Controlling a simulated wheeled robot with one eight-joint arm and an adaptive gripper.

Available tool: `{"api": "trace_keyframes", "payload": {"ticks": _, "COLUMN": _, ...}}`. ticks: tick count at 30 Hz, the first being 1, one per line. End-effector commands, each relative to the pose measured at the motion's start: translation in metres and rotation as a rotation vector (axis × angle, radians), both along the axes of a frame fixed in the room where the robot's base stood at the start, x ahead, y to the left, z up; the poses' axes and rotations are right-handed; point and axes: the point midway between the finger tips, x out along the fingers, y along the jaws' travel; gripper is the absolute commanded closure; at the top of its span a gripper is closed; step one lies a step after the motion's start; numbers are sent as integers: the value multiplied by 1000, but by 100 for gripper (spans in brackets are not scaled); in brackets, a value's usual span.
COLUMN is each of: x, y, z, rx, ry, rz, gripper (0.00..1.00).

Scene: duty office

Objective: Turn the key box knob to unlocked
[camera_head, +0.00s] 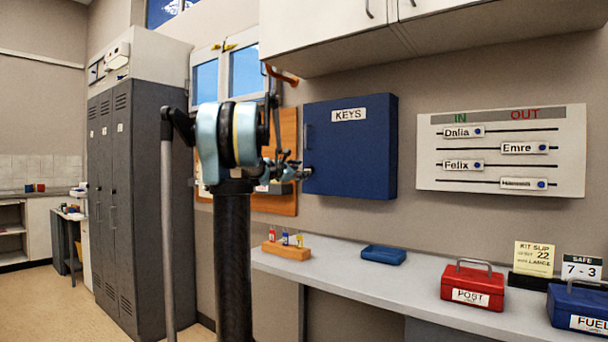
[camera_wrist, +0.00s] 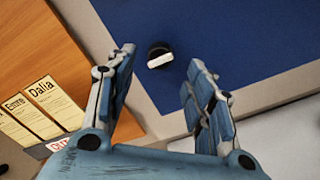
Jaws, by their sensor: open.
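The blue key box (camera_head: 350,146), labelled KEYS, hangs on the wall with its door shut. In the wrist view its blue face (camera_wrist: 215,30) fills the upper right. A black round knob with a white bar (camera_wrist: 160,56) sits near the box's edge, the bar lying tilted. My gripper (camera_wrist: 160,68) is open, with a blue finger on either side of the knob in that view; I cannot tell how far it is from the knob. In the head view my gripper (camera_head: 303,172) is at the box's lower left corner, and the knob is hidden there.
A wooden board (camera_head: 288,205) with name cards is left of the box. The IN/OUT board (camera_head: 500,152) is to the right; wall cabinets hang above.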

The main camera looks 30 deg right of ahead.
Motion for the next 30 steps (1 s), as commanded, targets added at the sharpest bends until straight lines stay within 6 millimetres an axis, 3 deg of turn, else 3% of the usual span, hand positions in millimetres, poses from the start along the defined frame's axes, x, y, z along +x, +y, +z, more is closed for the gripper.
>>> {"api": "trace_keyframes", "payload": {"ticks": 3, "x": 7, "y": -18, "z": 0, "rx": 0, "ry": 0, "rz": -2, "gripper": 52}}
{"api": "trace_keyframes", "payload": {"ticks": 9, "x": 14, "y": -34, "z": 0, "rx": 0, "ry": 0, "rz": 0, "gripper": 52}}
{"api": "trace_keyframes", "payload": {"ticks": 20, "x": 16, "y": -39, "z": 0, "rx": 0, "ry": 0, "rz": 0, "gripper": 52}}
{"api": "trace_keyframes", "payload": {"ticks": 21, "x": 16, "y": -39, "z": 0, "rx": 0, "ry": 0, "rz": 0, "gripper": 54}}
{"api": "trace_keyframes", "payload": {"ticks": 27, "x": 16, "y": -39, "z": 0, "rx": 0, "ry": 0, "rz": 0, "gripper": 96}}
{"api": "trace_keyframes", "payload": {"ticks": 30, "x": 16, "y": -39, "z": 0, "rx": 0, "ry": 0, "rz": 0, "gripper": 96}}
